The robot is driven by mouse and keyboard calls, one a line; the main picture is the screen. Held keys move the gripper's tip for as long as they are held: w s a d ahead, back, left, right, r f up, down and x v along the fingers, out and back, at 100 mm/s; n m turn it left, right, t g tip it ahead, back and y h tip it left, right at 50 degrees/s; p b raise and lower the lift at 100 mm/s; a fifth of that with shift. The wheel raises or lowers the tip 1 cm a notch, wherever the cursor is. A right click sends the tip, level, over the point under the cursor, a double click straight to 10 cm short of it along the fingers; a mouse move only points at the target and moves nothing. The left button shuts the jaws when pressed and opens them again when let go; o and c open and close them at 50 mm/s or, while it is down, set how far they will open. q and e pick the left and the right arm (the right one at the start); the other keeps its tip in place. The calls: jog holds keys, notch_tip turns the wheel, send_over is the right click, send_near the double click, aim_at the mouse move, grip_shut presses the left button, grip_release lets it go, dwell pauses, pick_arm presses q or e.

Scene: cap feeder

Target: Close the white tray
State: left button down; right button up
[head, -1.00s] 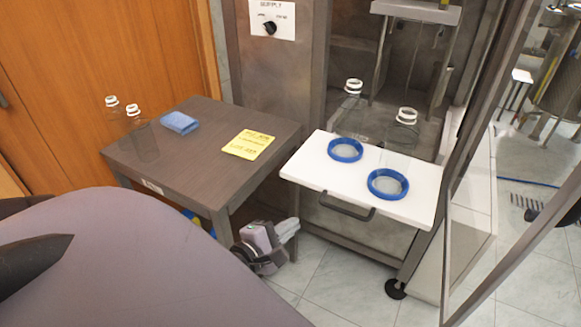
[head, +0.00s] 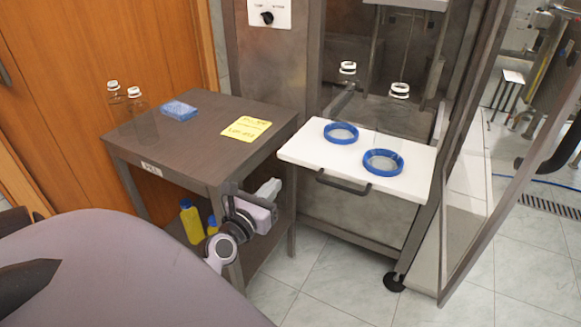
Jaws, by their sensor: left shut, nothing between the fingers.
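The white tray (head: 312,151) sticks out of the front of the metal machine, with a dark bar handle (head: 343,185) on its front edge. Two blue rings (head: 340,141) (head: 383,172) lie on it. Two clear bottles with white necks (head: 347,68) (head: 399,90) appear to stand at the rings; their transparent bodies are hard to make out. My left gripper (head: 268,190) is shut and empty, left of the handle and apart from it, in front of the side table's right corner. My right gripper is out of view.
A dark side table (head: 190,150) stands left of the tray, holding a blue block (head: 179,110), a yellow note (head: 246,129) and two clear bottles (head: 137,103). Yellow bottles (head: 191,220) stand beneath it. An open glass door (head: 490,200) stands right of the tray. The floor in front is clear.

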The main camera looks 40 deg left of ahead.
aim_at(297, 160)
pick_arm(q)
jog(key=b+x, duration=0.1)
jog(key=x, duration=0.6)
jog(key=shift+w+b, duration=0.3)
jog(key=shift+b, duration=0.05)
jog(key=shift+b+x, duration=0.3)
jog(key=shift+x, duration=0.6)
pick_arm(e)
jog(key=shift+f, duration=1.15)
